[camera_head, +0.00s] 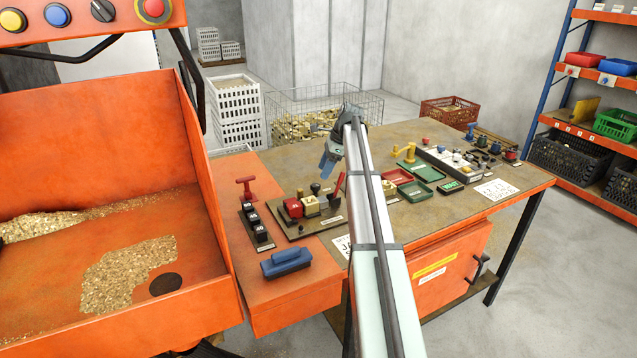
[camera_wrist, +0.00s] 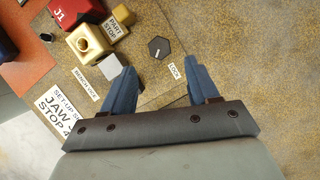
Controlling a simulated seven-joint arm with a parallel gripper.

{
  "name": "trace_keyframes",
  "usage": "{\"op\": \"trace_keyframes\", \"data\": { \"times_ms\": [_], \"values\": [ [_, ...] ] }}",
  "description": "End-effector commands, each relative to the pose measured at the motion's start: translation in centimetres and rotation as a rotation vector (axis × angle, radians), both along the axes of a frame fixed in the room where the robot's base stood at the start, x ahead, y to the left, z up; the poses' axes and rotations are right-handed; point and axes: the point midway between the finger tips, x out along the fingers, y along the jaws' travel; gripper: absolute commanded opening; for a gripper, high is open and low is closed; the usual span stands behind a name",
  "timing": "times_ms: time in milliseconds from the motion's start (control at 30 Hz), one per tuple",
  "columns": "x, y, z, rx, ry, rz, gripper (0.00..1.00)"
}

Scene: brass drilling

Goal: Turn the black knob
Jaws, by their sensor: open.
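In the wrist view the black knob (camera_wrist: 158,47) is six-sided with a white mark on top. It stands on a brown plate (camera_wrist: 150,88), near a LOCK label (camera_wrist: 175,71). My gripper (camera_wrist: 163,78) is open, with its blue fingers apart and nothing seen between them. The knob shows ahead of the gap between the fingertips. In the head view my gripper (camera_head: 329,162) points down over the bench. A small black-topped post (camera_head: 315,188) shows close to it there; I cannot tell whether it is the same knob.
A red-handled lever (camera_head: 337,188) stands near my gripper. Bare bench (camera_wrist: 250,60) lies right of the plate.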

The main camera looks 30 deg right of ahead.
Motion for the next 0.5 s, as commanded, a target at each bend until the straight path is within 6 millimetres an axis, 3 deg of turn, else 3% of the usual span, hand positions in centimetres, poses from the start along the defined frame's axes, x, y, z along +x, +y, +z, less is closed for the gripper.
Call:
{"op": "trace_keyframes", "data": {
  "times_ms": [200, 500],
  "values": [
    [0.4, 1.3, -3.3, 0.001, 0.002, 0.001, 0.6],
    [0.8, 2.1, -5.6, 0.0, 0.001, 0.001, 0.6]
  ]
}}
